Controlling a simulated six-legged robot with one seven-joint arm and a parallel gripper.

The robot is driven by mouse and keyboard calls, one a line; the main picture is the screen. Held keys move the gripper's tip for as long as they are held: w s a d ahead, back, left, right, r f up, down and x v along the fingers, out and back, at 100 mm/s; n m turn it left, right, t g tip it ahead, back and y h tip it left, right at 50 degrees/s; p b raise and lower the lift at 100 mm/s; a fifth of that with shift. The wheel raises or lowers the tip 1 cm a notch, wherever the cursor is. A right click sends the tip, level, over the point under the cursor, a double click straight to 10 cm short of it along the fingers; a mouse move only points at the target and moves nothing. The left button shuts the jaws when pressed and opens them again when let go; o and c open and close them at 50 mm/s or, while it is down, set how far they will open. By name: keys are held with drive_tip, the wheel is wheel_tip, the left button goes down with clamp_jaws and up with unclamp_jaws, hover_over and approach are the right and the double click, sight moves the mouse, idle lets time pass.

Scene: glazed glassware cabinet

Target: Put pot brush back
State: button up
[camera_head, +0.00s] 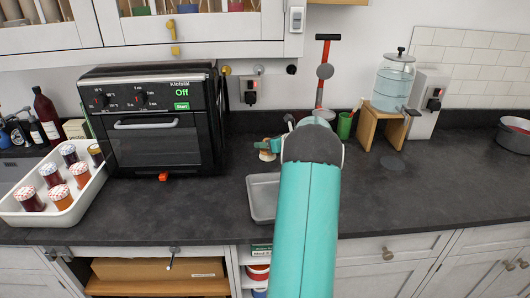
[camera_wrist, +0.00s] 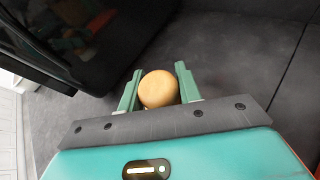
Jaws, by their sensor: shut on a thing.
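The pot brush (camera_wrist: 158,89) shows in the wrist view as a round, tan wooden knob. My gripper (camera_wrist: 157,82) is shut on it, with one green finger on each side. The underside of the brush is hidden in this view. In the head view, my gripper (camera_head: 268,144) is over the dark worktop, just right of the oven, and a small tan and whitish part of the brush (camera_head: 266,155) shows below it. I cannot tell whether the brush touches the worktop.
The black oven (camera_head: 155,120) stands close on the left, beside a white tray of jars (camera_head: 61,210). A grey tray (camera_head: 262,198) lies nearer the front. A green cup (camera_head: 344,125) and a wooden stand (camera_head: 384,122) with a glass dispenser are behind right.

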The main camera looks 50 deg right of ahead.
sight(265, 152)
drive_tip(key=shift+w+d+f, duration=0.15)
drive_tip(key=shift+d+f, duration=0.25)
drive_tip(key=shift+f, duration=1.65)
drive_tip(key=shift+d+f, duration=0.1)
drive_tip(key=shift+f, duration=0.05)
drive_tip(key=o, duration=1)
drive_tip(key=shift+w, duration=0.1)
